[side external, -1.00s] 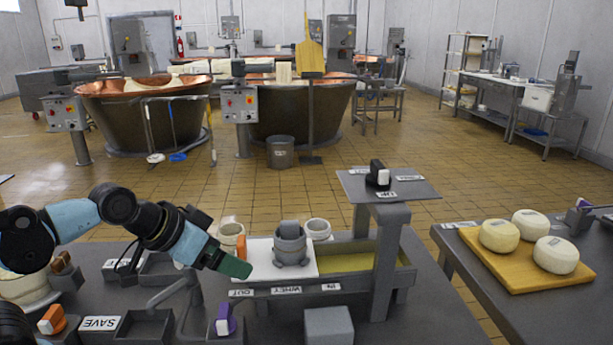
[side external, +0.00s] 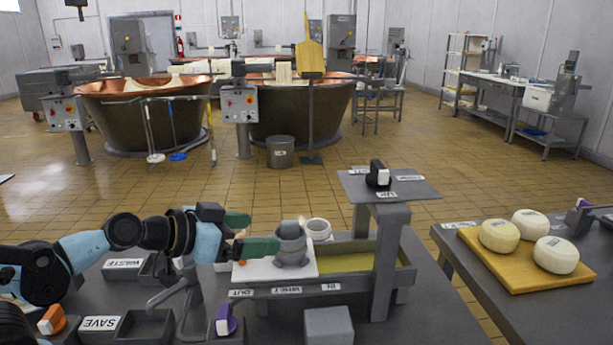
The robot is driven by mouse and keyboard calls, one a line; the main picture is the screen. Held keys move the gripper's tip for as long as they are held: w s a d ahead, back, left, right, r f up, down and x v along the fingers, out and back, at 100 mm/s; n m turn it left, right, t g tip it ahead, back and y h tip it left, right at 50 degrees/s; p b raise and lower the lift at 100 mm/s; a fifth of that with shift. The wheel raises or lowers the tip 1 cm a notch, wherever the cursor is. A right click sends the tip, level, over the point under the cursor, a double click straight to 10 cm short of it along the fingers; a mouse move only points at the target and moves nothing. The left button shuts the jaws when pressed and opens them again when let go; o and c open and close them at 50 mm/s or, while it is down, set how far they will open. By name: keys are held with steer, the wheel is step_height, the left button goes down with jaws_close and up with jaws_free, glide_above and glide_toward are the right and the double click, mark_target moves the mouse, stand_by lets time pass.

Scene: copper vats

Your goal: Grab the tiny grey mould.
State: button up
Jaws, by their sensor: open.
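A small grey mould (side external: 291,230) is at the top of a grey footed holder (side external: 293,258) on the white board (side external: 253,272). I cannot tell whether it sits in the holder or on its rim. My gripper (side external: 250,233) is open with green fingertips, just left of the mould and pointing right at it. One finger is farther back and the other nearer the camera, its tip close to the holder's left side. I cannot tell whether it touches.
A white ring mould (side external: 318,228) stands close behind the holder on the right. The tray post (side external: 389,262) rises to the right, carrying a raised shelf (side external: 420,188). A grey block (side external: 329,325) is in front. Cheeses on a board (side external: 515,279) lie far right.

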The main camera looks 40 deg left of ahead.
mark_target(283, 232)
steer(key=shift+x, duration=2.15)
steer(key=shift+f, duration=0.1)
steer(key=shift+x, duration=2.6)
steer(key=shift+a, duration=0.15)
steer(key=c, duration=1.1)
